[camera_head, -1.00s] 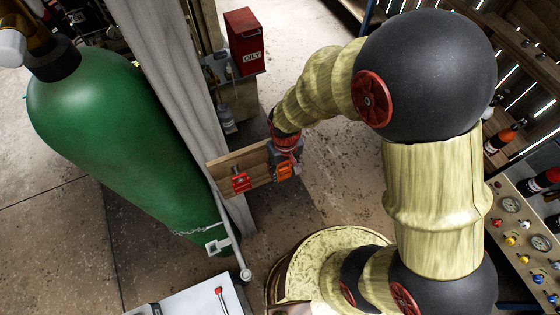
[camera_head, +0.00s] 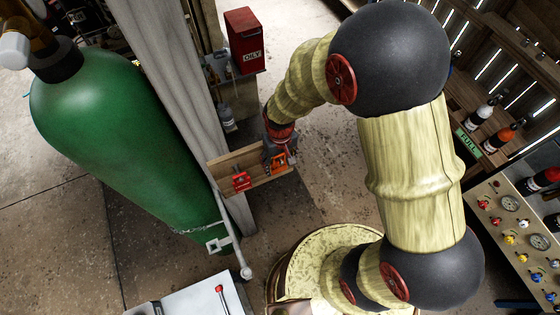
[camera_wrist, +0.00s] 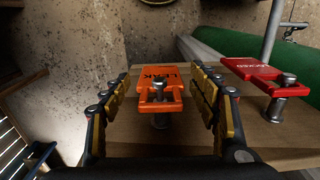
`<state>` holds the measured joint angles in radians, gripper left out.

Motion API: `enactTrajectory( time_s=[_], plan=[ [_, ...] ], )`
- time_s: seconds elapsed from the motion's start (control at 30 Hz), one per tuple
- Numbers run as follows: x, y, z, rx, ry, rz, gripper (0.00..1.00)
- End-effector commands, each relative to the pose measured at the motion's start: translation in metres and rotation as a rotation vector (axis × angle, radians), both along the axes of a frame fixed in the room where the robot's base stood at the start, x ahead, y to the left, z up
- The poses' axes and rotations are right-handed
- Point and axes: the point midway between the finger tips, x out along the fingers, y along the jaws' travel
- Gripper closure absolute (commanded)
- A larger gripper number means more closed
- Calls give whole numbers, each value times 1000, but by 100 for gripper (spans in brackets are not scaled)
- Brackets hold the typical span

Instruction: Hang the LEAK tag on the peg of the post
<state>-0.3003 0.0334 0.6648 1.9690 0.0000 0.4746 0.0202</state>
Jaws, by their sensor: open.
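The orange LEAK tag (camera_wrist: 161,84) is at a metal peg (camera_wrist: 159,92) on the wooden board (camera_head: 222,160). The peg's round head shows in the tag's opening, in front of the tag. The board is fixed to the grey post (camera_head: 165,75). In the head view the orange tag (camera_head: 279,160) shows near the board's right end, partly hidden by my gripper (camera_head: 276,152). In the wrist view my gripper (camera_wrist: 160,82) is open, with one finger on each side of the tag and visible gaps between.
A red tag (camera_wrist: 249,69) sits on another peg (camera_wrist: 282,91) to the right in the wrist view. The green cylinder (camera_head: 120,135) stands left of the post. A red OILY box (camera_head: 245,40) is behind. A gauge panel (camera_head: 515,225) is at the right.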

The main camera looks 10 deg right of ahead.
Motion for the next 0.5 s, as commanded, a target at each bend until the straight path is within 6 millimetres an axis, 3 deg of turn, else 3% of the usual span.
enactTrajectory(
  time_s=[0.37,0.5],
  plan=[
    [0,0,-4,0,0,0,36],
    [2,0,16,2,-6,0,36]
  ],
)
